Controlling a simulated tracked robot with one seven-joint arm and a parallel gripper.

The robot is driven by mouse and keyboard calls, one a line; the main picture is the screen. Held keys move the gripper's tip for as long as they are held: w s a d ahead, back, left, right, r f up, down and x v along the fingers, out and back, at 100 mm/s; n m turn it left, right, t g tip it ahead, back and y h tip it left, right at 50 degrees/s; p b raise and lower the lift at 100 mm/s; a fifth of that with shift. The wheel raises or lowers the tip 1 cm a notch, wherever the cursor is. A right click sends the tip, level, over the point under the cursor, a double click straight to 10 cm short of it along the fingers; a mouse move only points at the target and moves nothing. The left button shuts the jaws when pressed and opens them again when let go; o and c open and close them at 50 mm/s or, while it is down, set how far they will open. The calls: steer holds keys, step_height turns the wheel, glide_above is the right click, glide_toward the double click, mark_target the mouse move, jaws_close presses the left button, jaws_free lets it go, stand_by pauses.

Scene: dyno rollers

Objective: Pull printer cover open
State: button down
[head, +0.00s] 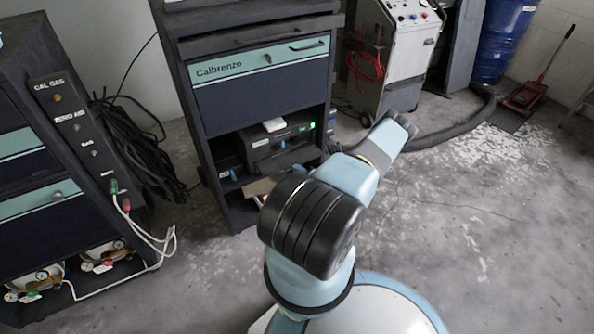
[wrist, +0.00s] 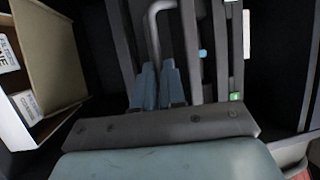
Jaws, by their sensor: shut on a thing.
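The printer (head: 280,140) is a dark box with a small green light, in the open shelf bay of the Calbrenzo cabinet. In the wrist view, dark and grey panels of the printer (wrist: 222,50) stand sideways close ahead. A grey bar handle (wrist: 154,28) bends out at its front. My gripper (wrist: 159,66) has its two blue-grey fingers close together, shut on the end of this handle. The exact contact is small and partly covered by the fingers. I cannot tell how far the cover stands open.
The cabinet (head: 262,95) surrounds the printer closely, with dark bay walls on both sides. An open cardboard box (wrist: 48,55) holding small labelled boxes lies beside it. A gas cabinet (head: 75,130) with cables stands at left. The floor (head: 470,220) at right is mostly clear.

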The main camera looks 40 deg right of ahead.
steer(key=shift+s+r+m+g, duration=0.15)
steer(key=shift+r+m+g, duration=0.15)
steer(key=shift+r+g, duration=0.45)
steer(key=shift+s+r+m+g, duration=0.1)
steer(key=shift+r+m+g, duration=0.2)
steer(key=shift+r+g, duration=0.45)
steer(key=shift+f, duration=0.15)
steer(key=c, duration=1.5)
jaws_free()
steer(key=v, duration=1.3)
steer(key=shift+s, duration=0.4)
